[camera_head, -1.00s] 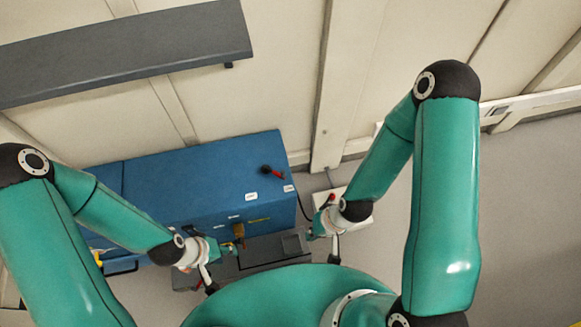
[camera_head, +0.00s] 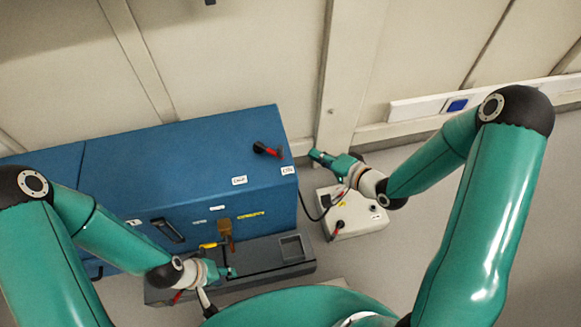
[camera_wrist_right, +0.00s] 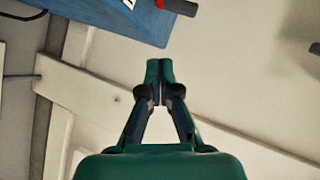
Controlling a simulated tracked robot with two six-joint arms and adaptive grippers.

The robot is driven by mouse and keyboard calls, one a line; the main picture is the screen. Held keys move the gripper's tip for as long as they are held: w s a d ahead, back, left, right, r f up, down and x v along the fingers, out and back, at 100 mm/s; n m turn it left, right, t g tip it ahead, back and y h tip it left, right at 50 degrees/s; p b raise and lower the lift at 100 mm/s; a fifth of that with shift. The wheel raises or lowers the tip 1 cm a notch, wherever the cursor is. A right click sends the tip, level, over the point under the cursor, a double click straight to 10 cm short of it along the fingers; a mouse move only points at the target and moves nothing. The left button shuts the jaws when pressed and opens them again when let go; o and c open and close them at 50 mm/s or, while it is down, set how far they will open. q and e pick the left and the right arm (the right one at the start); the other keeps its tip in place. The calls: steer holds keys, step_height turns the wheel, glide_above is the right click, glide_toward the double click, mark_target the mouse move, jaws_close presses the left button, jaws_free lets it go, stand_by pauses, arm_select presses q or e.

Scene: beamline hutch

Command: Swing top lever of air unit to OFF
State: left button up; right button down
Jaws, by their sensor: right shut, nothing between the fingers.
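The blue air unit (camera_head: 190,150) stands against the wall. Its top lever (camera_head: 267,149), black with a red part, lies near the unit's right end and points right, toward a small white label (camera_head: 287,170). Another white label (camera_head: 240,180) sits to its left; I cannot read either surely. My right gripper (camera_head: 316,155) is shut and empty, right of the unit and apart from the lever. In the right wrist view the shut fingers (camera_wrist_right: 159,68) point up toward the lever (camera_wrist_right: 176,6), partly cut off by the top edge. My left gripper (camera_head: 232,271) is low in front of the unit, its fingers unclear.
A white box (camera_head: 352,222) with a red-and-black handle stands on the floor right of the unit, with a black cable nearby. A dark grey tray (camera_head: 285,262) lies before the unit. A white wall rail (camera_head: 420,108) runs behind. Floor at right is clear.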

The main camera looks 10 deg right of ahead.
arm_select(q)
step_height(320, 180, down, 10)
steer(key=b, duration=0.7)
arm_select(e)
steer(key=t+y, duration=0.1)
steer(key=d+m+y, duration=0.1)
steer(key=d+f+t+y, duration=0.1)
steer(key=shift+w+t+y, duration=0.25)
steer(key=shift+t+y, duration=0.05)
arm_select(q)
steer(key=shift+f, duration=0.1)
arm_select(e)
steer(key=w+a+b, duration=0.1)
steer(key=a, duration=0.1)
steer(key=w+a+b, duration=0.2)
steer(key=a, duration=0.1)
steer(key=w+a+b, duration=0.1)
steer(key=w+a, duration=0.1)
steer(key=a, duration=0.1)
steer(key=shift+w, duration=0.2)
arm_select(q)
step_height(320, 180, down, 4)
steer(key=shift+f, duration=0.1)
arm_select(e)
steer(key=shift+s+a, duration=0.15)
steer(key=shift+s, duration=0.2)
steer(key=shift+a, duration=0.1)
